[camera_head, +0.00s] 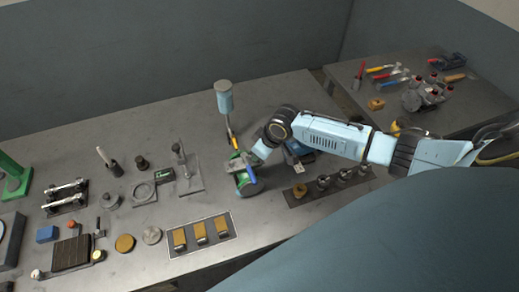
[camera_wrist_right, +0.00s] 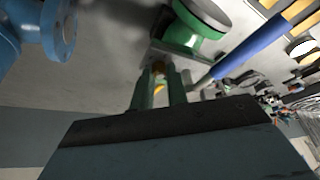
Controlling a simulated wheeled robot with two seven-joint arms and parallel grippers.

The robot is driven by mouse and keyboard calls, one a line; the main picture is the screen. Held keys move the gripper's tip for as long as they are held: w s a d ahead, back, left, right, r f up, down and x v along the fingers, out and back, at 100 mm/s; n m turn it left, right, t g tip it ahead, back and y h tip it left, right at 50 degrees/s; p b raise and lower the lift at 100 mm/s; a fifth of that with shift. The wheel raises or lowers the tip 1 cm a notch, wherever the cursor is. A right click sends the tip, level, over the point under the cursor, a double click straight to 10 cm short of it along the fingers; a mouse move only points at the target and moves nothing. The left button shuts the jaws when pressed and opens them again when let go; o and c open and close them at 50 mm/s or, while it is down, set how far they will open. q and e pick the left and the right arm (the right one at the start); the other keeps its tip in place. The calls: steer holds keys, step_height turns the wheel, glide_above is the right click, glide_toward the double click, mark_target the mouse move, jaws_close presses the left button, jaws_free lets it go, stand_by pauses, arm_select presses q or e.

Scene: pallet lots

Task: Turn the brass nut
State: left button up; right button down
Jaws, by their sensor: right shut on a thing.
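My right gripper (camera_head: 244,164) reaches in from the right over the middle of the workbench, beside a green round-based fixture (camera_head: 241,182) with a blue handle (camera_head: 251,174). In the wrist view my right gripper (camera_wrist_right: 160,78) has its two fingers close together. A small brass-coloured piece (camera_wrist_right: 158,68), which looks like the brass nut, shows between the fingertips; most of it is hidden. The green fixture (camera_wrist_right: 196,38) with its dark round top and the blue handle (camera_wrist_right: 248,47) are just beyond and right of the fingers. My left gripper is not in view.
An upright light-blue cylinder (camera_head: 225,104) stands behind the gripper. A blue machine (camera_head: 299,158) is under my right forearm. A tray with brass blocks (camera_head: 180,239) lies in front, and a dark rack (camera_head: 301,191) to the right. The back left of the bench (camera_head: 150,120) is clear.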

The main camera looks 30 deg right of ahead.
steer(key=shift+m, duration=0.6)
steer(key=shift+h, duration=0.3)
steer(key=shift+r, duration=0.1)
steer(key=c, duration=1.4)
jaws_free()
steer(key=v, duration=1.3)
steer(key=shift+s+r, duration=0.1)
steer(key=shift+s, duration=0.05)
